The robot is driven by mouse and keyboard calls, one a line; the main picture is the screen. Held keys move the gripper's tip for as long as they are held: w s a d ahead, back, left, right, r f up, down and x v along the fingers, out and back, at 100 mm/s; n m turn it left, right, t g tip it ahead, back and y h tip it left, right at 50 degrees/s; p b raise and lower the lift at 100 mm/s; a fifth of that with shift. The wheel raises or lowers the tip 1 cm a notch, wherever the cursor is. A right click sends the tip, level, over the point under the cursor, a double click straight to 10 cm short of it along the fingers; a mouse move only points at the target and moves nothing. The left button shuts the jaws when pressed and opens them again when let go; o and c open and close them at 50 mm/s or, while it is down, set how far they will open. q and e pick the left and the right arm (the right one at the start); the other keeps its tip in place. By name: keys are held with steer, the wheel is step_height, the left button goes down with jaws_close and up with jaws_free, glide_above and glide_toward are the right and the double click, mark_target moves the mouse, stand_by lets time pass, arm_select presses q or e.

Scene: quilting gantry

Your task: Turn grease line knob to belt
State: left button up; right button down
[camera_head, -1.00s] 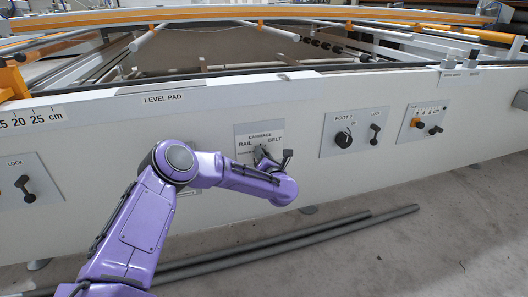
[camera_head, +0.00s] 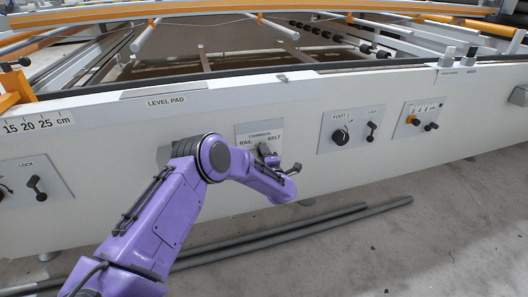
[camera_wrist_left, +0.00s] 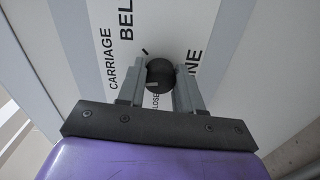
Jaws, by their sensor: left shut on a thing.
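The carriage panel (camera_head: 247,131) is a light plate on the front of the white gantry beam, with RAIL on its left and BELT on its right. Its round black knob (camera_wrist_left: 160,75) shows clearly in the left wrist view, between the two grey fingers of my left gripper (camera_wrist_left: 161,85). The gripper is shut on the knob, with a finger at either side. In the head view, my left gripper (camera_head: 267,153) is at the panel and hides most of the knob. A dark tick shows beside BELT in the wrist view; I cannot tell exactly where the knob points. My right gripper is out of view.
A foot panel (camera_head: 326,145) with a knob and lock lever stands right of the carriage panel. Another panel (camera_head: 411,108) with orange and black controls is further right. A lock lever (camera_head: 36,184) is at far left. Grey rods (camera_head: 338,220) lie on the floor below.

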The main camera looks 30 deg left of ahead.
arm_select(q)
steer(key=m+p, duration=0.2)
steer(key=m, duration=0.8)
steer(key=shift+m+p, duration=0.3)
steer(key=shift+m, duration=0.1)
steer(key=shift+f, duration=0.1)
steer(key=o, duration=1)
